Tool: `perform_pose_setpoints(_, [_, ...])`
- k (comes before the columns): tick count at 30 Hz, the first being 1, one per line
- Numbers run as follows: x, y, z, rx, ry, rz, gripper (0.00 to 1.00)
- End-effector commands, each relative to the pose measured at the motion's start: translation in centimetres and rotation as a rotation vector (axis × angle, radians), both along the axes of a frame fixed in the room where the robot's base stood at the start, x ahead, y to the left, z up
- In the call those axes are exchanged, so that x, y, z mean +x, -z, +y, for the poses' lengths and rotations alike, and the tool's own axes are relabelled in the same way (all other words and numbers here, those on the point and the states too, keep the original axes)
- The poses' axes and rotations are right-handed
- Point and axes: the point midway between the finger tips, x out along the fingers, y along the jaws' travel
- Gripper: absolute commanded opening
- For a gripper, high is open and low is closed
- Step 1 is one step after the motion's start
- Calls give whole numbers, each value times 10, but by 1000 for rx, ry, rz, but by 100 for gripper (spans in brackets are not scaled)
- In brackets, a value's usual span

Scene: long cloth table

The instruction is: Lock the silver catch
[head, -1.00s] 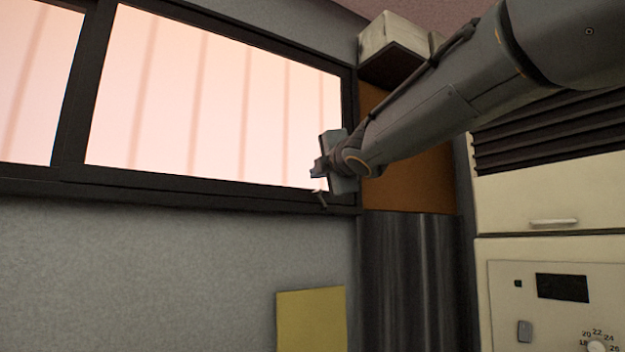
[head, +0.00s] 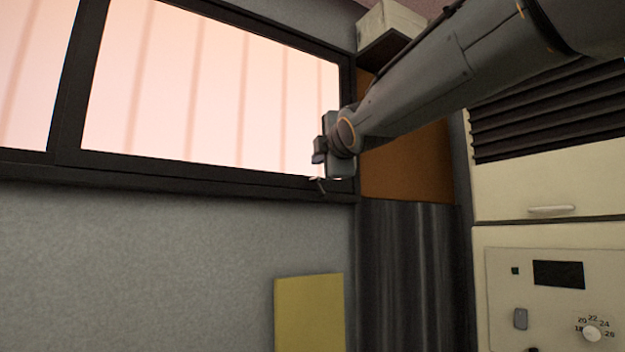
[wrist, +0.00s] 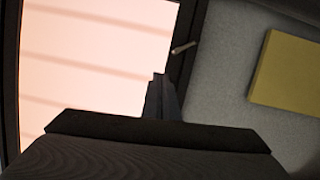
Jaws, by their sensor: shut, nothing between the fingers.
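The silver catch (head: 319,186) is a small lever on the dark lower rail of the window, near its right corner. In the wrist view the catch (wrist: 184,47) juts slantwise from the rail over the grey wall side. My gripper (head: 319,150) is at the window's lower right corner, a little above the catch in the head view. In the wrist view its shut fingers (wrist: 158,92) point along the rail, with the catch ahead and slightly right of the tips. A gap shows between them, and nothing is held. The catch's base is hard to make out.
The dark window frame (head: 200,175) surrounds bright panes. A yellow panel (head: 310,312) is on the grey wall below. To the right are a dark striped panel (head: 405,270), an orange panel (head: 408,160) and a cream unit with a dial (head: 592,333). A box (head: 390,22) sits above.

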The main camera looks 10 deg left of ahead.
Motion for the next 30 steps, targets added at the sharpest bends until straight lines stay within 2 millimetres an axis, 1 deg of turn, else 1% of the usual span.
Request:
perform_pose_setpoints(7, [-7, 11, 7, 85, -17, 90, 0])
perform_pose_setpoints(15, [-14, 15, 15, 128, -45, 136, 0])
perform_pose_setpoints(26, [-15, 15, 16, 132, -47, 140, 0])
perform_pose_setpoints(30, [-11, 15, 18, 131, -47, 141, 0])
